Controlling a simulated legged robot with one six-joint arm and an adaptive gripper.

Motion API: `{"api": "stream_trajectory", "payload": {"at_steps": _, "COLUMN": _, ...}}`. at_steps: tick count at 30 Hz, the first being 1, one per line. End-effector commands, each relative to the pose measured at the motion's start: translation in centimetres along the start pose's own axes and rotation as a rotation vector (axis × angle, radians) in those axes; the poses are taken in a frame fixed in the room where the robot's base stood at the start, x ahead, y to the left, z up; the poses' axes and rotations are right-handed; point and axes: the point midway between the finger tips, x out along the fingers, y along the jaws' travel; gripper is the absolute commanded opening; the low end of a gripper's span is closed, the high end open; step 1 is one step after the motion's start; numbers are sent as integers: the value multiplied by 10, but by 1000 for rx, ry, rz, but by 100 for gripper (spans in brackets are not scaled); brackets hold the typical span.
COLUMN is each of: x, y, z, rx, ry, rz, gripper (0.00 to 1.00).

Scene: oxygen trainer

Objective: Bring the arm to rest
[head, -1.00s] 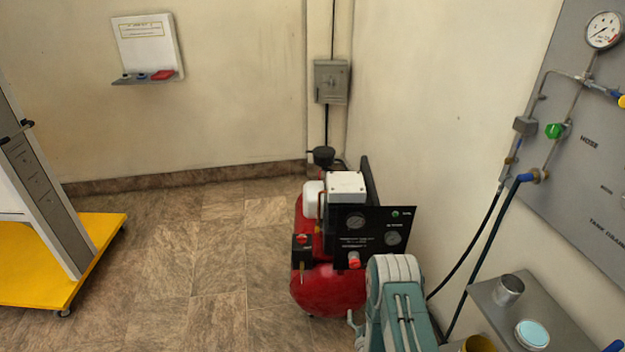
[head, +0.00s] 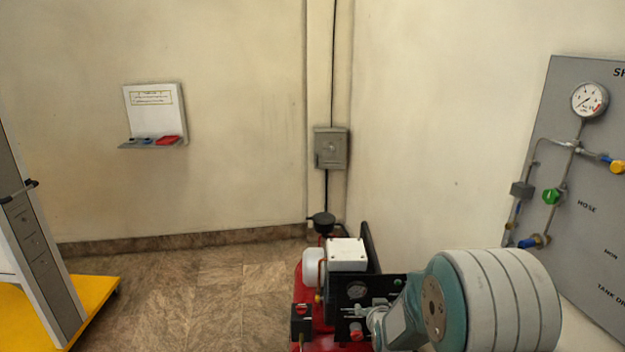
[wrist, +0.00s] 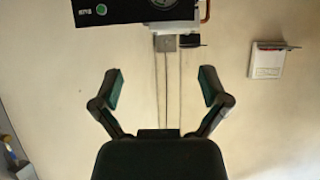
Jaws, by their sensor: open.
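My gripper (wrist: 160,88) shows in the wrist view with its two dark, green-padded fingers spread wide apart and nothing between them. My teal and grey arm (head: 490,300) fills the lower right of the head view, in front of the red compressor (head: 308,280) and the lower left of the wall panel. I cannot make out the gripper fingers clearly in the head view. The compressor's black control panel (wrist: 125,12) shows at the top edge of the wrist view, apart from the fingers.
The grey gauge panel (head: 585,150) stands at the right, with a green valve (head: 551,196). A grey electrical box (head: 331,147) and a white board with a small shelf (head: 155,112) hang on the walls. A yellow platform (head: 95,292) is at left. Floor between is clear.

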Motion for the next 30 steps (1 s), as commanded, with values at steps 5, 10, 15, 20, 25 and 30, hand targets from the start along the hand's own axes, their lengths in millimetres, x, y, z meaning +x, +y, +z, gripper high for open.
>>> {"api": "stream_trajectory", "payload": {"at_steps": 5, "x": -53, "y": 0, "z": -33, "rx": 0, "ry": -76, "rz": 0, "gripper": 95}}
{"api": "stream_trajectory", "payload": {"at_steps": 10, "x": -107, "y": 0, "z": -50, "rx": 0, "ry": -157, "rz": 0, "gripper": 95}}
{"api": "stream_trajectory", "payload": {"at_steps": 15, "x": -164, "y": 0, "z": -57, "rx": 0, "ry": -238, "rz": 0, "gripper": 95}}
{"api": "stream_trajectory", "payload": {"at_steps": 20, "x": -220, "y": 0, "z": -54, "rx": 0, "ry": -313, "rz": 0, "gripper": 95}}
{"api": "stream_trajectory", "payload": {"at_steps": 25, "x": -280, "y": 0, "z": -43, "rx": 0, "ry": -395, "rz": 0, "gripper": 95}}
{"api": "stream_trajectory", "payload": {"at_steps": 30, "x": -338, "y": 0, "z": -23, "rx": 1, "ry": -475, "rz": 1, "gripper": 95}}
